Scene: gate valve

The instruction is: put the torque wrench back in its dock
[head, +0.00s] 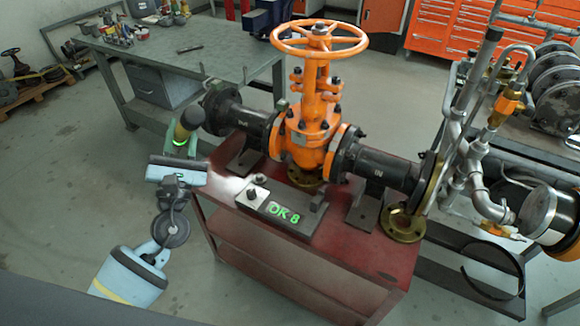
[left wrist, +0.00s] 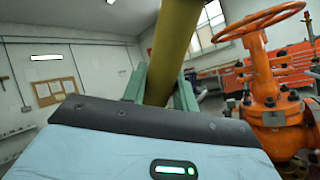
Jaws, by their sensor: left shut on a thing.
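The torque wrench (head: 190,120) shows in the head view as an olive-yellow cylinder with a dark end and a green lit ring, left of the valve. My left gripper (head: 182,147) is shut on it. In the left wrist view, the yellow shaft (left wrist: 172,45) runs up between the green fingers of my left gripper (left wrist: 160,88); its far end is out of that picture. A dark box (head: 280,208) with a green "OK 8" display and a pale top plate sits on the red cart, right of the gripper. I cannot tell whether this box is the dock. My right gripper is not in view.
The orange gate valve (head: 310,135) and its black flanged pipes stand on the red cart (head: 340,262), close to the right of the gripper. A green-grey workbench (head: 215,62) stands behind.

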